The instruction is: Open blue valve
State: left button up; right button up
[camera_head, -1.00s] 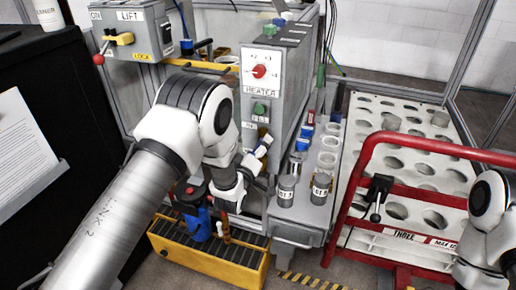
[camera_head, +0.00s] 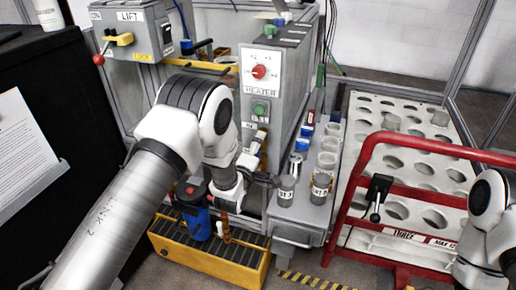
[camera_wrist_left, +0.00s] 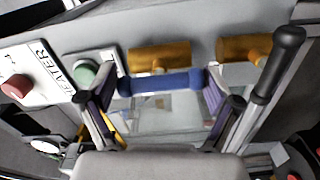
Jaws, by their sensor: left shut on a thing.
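The blue valve handle (camera_wrist_left: 160,82) is a short bar between the two fingers of my left gripper (camera_wrist_left: 162,92) in the left wrist view. The fingers press on its two ends, so the gripper is shut on it. A brass valve body (camera_wrist_left: 160,56) sits just behind the bar, on the grey panel. The blue handle cannot be made out there. My right arm shows at the right edge, but its gripper is out of the picture.
The heater box (camera_head: 262,72) with a red knob and green button is above the valve. A grey bench (camera_head: 300,208) with cups stands at right, beside a red-railed rack (camera_head: 428,147). A blue canister (camera_head: 196,222) and yellow tray (camera_head: 205,262) are below.

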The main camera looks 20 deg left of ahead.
pick_arm(q)
jog(key=o, duration=0.9)
jog(key=shift+c, duration=0.2)
jog(key=s, duration=1.2)
jog(key=shift+a, duration=0.2)
